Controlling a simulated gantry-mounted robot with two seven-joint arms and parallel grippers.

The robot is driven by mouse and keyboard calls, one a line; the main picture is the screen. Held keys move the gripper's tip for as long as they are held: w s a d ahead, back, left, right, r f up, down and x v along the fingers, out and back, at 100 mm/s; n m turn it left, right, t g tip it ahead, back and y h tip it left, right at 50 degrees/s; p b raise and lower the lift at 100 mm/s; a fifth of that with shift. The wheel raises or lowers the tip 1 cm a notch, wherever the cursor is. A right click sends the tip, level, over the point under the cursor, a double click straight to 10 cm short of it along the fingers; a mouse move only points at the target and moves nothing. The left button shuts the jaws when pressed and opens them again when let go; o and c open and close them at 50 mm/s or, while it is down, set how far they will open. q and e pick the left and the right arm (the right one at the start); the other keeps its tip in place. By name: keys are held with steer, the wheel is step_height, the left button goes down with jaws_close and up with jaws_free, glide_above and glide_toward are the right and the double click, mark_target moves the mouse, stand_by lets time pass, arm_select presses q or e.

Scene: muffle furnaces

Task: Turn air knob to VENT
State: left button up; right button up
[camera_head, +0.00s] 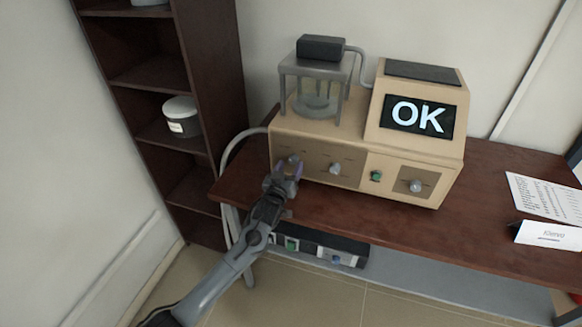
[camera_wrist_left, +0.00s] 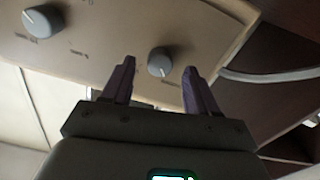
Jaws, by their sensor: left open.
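The beige machine (camera_head: 350,130) has several grey knobs on its front panel. My left gripper (camera_head: 286,168) is at the leftmost knob (camera_head: 294,159), with its jaws open. In the left wrist view, that round grey knob (camera_wrist_left: 161,62) shows between the two purple fingertips of the left gripper (camera_wrist_left: 158,72), with space on both sides. I cannot tell whether a finger touches it. Another knob (camera_head: 336,168) sits to its right on the same panel. It also shows at the upper left of the left wrist view (camera_wrist_left: 42,20). The labels are too small to read. My right gripper is not in view.
A screen (camera_head: 418,116) on the machine reads OK. A green button (camera_head: 376,175) and a further knob (camera_head: 416,186) are on the right. A hose (camera_head: 228,152) runs beside the machine's left side. A dark shelf (camera_head: 178,60) stands left. The brown table (camera_head: 350,207) has free room in front.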

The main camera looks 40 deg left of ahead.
arm_select(q)
steer(key=shift+x, duration=1)
steer(key=shift+c, duration=0.2)
steer(key=c, duration=1)
